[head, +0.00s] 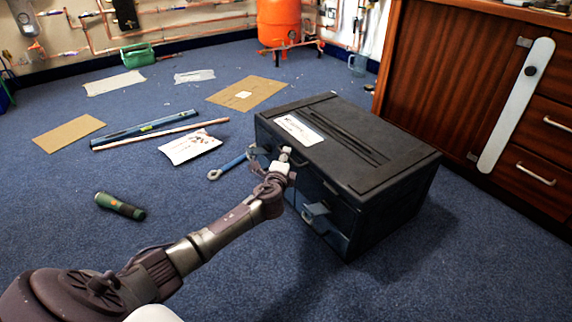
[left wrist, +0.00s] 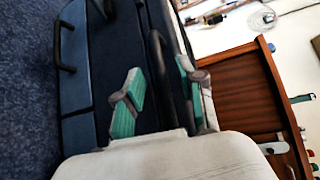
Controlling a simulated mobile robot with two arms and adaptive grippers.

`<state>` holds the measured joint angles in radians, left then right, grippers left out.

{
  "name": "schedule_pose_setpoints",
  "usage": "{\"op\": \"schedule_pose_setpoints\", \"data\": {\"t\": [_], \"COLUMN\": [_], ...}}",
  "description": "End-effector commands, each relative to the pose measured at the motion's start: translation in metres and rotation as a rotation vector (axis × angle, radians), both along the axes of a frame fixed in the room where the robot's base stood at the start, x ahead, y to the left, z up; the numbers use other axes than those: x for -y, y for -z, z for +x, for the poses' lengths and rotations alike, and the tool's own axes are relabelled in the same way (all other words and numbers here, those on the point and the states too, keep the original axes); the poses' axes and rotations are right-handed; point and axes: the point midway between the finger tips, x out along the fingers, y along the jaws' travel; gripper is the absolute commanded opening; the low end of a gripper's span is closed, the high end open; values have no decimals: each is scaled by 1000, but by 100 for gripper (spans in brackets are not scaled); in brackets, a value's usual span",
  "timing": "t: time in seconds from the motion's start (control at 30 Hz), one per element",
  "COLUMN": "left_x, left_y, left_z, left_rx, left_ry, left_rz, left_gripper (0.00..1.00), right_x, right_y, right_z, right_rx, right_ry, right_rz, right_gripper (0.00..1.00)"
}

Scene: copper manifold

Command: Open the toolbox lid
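The black toolbox (head: 345,155) stands on the blue carpet with its lid (head: 350,135) shut. A white label lies on the lid's left part. I cannot tell whether either pad touches the bar. My right gripper is not in view.
A wooden cabinet (head: 450,90) stands close to the right of the toolbox. A wrench (head: 232,165), a flashlight (head: 120,206), a blue level (head: 145,128) and a copper pipe (head: 160,134) lie on the carpet to the left. The front carpet is free.

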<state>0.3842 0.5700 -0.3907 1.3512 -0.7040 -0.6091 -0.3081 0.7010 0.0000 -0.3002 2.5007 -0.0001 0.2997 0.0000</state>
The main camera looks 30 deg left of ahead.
Motion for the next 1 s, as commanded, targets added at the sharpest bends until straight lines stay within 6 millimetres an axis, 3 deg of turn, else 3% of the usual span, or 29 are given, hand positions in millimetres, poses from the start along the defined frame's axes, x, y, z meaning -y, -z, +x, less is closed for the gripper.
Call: {"op": "schedule_pose_setpoints", "data": {"t": [0.2,0.47,0.5,0.73,1.0], "left_x": [-7,-7,-7,-7,-7], "left_y": [3,2,2,2,3], "left_z": [16,17,17,17,17], "left_rx": [0,0,-1,-1,-1], "left_ry": [-1,0,0,0,0], "left_rz": [0,0,0,0,0], "left_gripper": [39,39,38,0,0], "right_x": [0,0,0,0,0], "right_y": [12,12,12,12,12], "right_z": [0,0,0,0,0], "right_rx": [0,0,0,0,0], "right_ry": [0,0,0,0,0], "right_rz": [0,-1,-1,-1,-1], "right_gripper": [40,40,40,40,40]}}
